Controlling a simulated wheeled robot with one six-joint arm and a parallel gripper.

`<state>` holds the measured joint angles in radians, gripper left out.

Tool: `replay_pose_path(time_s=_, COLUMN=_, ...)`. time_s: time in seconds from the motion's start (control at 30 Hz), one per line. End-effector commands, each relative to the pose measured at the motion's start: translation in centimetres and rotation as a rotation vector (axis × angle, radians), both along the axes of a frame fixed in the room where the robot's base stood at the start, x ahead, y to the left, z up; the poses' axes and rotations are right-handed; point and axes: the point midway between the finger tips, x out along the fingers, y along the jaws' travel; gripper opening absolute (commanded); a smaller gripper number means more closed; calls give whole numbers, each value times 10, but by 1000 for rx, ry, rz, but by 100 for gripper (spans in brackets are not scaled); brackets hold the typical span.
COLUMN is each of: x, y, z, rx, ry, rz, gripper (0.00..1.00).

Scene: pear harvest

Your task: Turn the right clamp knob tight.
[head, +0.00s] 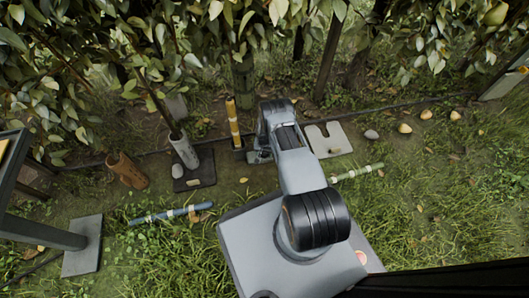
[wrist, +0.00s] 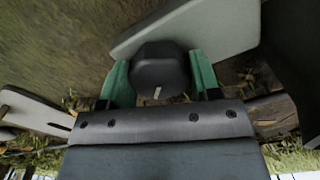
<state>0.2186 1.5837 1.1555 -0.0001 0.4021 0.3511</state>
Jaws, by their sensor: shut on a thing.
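The clamp knob (wrist: 158,68) is black with rounded corners and has a short white mark on its face, near the lower edge. In the wrist view it sits between the two green fingers of my gripper (wrist: 160,76), one on each side, and the gripper is shut on it. In the head view my gripper (head: 258,153) is low near the ground at the foot of the tree row. My own arm hides the knob there. I cannot tell from the mark how tight the knob is.
A notched pale plate (head: 333,139) lies just right of my gripper. A yellow post (head: 233,120) stands to its left, then a grey sleeve (head: 184,151) around a stem. A blue rod (head: 172,213) and a green rod (head: 357,172) lie in the grass. Leafy branches hang above.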

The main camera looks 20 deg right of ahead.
Motion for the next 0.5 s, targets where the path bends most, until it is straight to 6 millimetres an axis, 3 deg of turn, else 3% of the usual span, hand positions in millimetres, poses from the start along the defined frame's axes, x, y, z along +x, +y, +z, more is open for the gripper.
replay_pose_path(time_s=0.5, x=-1, y=0, z=0, rx=0, ry=2, rz=-478, gripper=33)
